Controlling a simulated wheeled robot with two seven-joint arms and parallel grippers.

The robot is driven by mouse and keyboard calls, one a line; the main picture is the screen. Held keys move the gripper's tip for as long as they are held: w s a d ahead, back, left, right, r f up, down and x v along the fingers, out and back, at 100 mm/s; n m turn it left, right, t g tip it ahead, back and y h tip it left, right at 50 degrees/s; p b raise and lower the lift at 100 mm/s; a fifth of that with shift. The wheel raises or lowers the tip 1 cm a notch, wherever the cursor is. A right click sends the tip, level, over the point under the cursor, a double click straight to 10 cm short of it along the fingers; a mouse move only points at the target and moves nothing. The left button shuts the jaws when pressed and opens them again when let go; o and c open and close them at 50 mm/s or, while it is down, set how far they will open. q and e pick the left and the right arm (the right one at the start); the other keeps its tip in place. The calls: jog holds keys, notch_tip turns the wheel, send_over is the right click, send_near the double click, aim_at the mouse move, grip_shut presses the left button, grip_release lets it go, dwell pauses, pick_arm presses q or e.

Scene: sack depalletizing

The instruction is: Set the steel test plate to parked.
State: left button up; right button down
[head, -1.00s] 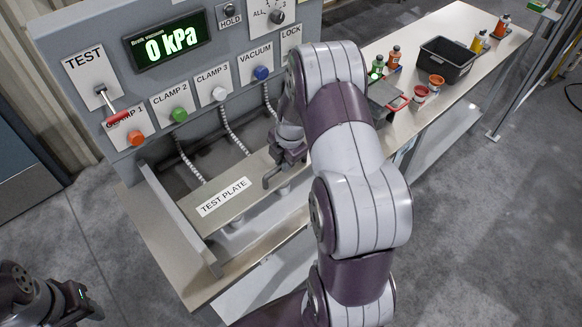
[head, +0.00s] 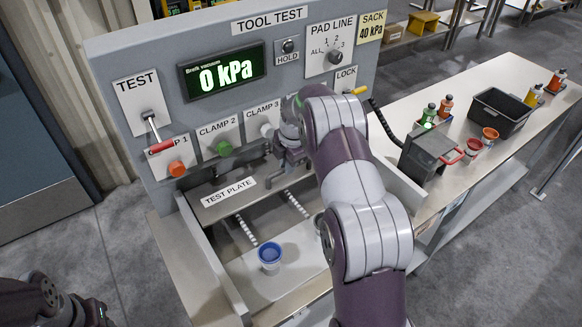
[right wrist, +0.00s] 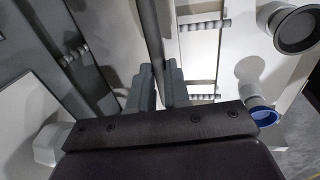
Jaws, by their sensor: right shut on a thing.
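The steel test plate (head: 215,207), with its TEST PLATE label, is up against the grey panel in the head view, above the tray. My right gripper (head: 280,172) is at the right part of the plate and is shut on it. In the right wrist view the fingers (right wrist: 160,88) close on a narrow dark edge (right wrist: 154,35); my arm hides the plate's right end in the head view. My left gripper (head: 85,318) is partly cut off at the bottom left, and its jaws cannot be made out.
The grey panel (head: 125,65) carries a red-handled test lever (head: 155,132), coloured clamp knobs and a 0 kPa display (head: 222,71). A blue-rimmed cup (head: 269,255) and ribbed hoses show in the open tray. The bench at right holds a black bin (head: 499,112), bottles and pots.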

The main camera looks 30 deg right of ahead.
jog(key=shift+w+r, duration=0.25)
jog(key=shift+r, duration=0.05)
jog(key=c, duration=1.1)
grip_release()
jog(key=shift+c, duration=0.2)
jog(key=shift+o, duration=0.2)
jog(key=shift+w+f, duration=0.1)
jog(key=shift+f, duration=0.05)
notch_tip(320, 180, up, 12)
jog(key=s, duration=0.2)
jog(key=shift+s+r+p, duration=0.25)
jog(key=shift+s+p, duration=0.05)
jog(key=shift+p, duration=0.15)
